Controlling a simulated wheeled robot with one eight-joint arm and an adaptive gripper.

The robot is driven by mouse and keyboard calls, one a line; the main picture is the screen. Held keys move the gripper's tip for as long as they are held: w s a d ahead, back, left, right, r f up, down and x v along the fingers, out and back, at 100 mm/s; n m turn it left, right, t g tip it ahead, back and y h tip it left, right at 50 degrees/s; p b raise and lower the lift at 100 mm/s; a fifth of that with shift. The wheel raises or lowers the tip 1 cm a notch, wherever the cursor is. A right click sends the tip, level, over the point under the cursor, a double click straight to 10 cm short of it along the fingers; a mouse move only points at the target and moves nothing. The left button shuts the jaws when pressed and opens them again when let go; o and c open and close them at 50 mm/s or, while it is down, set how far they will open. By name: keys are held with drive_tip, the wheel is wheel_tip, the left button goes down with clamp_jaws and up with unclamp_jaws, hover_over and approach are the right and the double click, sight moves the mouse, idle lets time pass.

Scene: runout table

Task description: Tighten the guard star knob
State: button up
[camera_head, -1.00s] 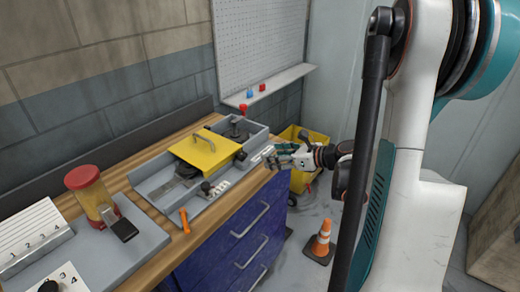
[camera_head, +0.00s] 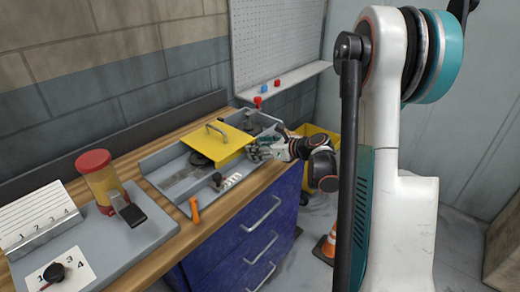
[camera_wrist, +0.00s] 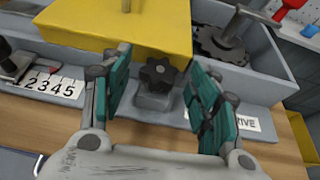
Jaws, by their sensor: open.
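The black star knob (camera_wrist: 158,74) sits on a grey block at the front edge of the yellow guard (camera_wrist: 110,25), in the wrist view. The guard with its handle also shows in the head view (camera_head: 212,148). My gripper (camera_wrist: 158,62) is open, with one teal-padded finger left of the knob and the other right of it. A gap shows on both sides, and I see no contact. In the head view my gripper (camera_head: 256,151) is at the guard's right front corner, and I cannot make out the knob there.
A grey tray (camera_head: 160,160) surrounds the guard, with a gear (camera_wrist: 222,42) in its right part. A black lever (camera_head: 217,180) by a number scale and an orange handle (camera_head: 194,209) stand left of my gripper. A jar with a red lid (camera_head: 97,178) is farther left.

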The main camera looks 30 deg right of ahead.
drive_tip(key=c, duration=1.1)
drive_tip(key=shift+o, duration=0.2)
drive_tip(key=shift+a, duration=0.15)
drive_tip(key=m+h, duration=0.2)
drive_tip(key=shift+s+a+f+t+h+b, duration=0.1)
drive_tip(key=shift+a+t+h+b, duration=0.2)
drive_tip(key=shift+a+h+b, duration=0.1)
drive_tip(key=shift+m+h, duration=1.2)
drive_tip(key=shift+m, duration=0.1)
drive_tip(key=o, duration=1.1)
drive_tip(key=shift+c, duration=0.2)
